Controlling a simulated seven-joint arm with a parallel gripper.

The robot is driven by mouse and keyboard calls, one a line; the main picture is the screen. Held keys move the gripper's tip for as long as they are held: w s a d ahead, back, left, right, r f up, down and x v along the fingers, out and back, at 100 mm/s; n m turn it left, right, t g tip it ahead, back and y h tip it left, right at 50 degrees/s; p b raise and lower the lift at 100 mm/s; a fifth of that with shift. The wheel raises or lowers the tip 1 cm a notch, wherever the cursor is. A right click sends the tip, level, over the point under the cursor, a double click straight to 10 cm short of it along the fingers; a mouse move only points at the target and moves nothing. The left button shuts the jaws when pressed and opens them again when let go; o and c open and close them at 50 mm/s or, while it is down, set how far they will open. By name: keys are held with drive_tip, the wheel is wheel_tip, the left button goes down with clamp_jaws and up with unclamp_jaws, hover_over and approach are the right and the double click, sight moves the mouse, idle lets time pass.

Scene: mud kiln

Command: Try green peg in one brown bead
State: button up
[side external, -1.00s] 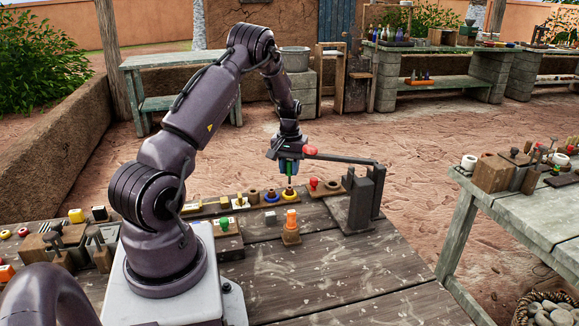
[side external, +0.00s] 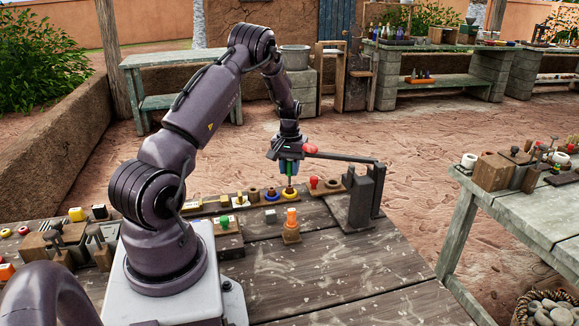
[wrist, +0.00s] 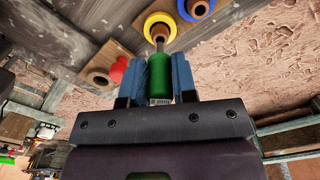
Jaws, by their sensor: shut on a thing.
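My gripper (side external: 289,166) is shut on the green peg (wrist: 160,75), with one blue finger pad on each side of its green handle. The peg also shows in the side external view (side external: 290,168), pointing down with a thin shaft. The shaft's end meets a brown bead (wrist: 160,32) that sits inside a yellow ring (wrist: 150,19); whether it is in the bead's hole, I cannot tell. The yellow ring shows in the side view (side external: 290,193) below my gripper. Another brown bead (wrist: 198,8) sits in a blue ring (wrist: 184,10) beside it.
A red knob (side external: 313,183) and a dark bracket (side external: 359,196) with a horizontal arm stand to the right, close to my gripper. An orange peg (side external: 291,217) stands on a small block in front. The table's front right (side external: 350,280) is clear.

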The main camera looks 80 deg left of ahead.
drive_tip(key=shift+f, duration=1.1)
idle(1.4)
drive_tip(key=shift+r, duration=2.3)
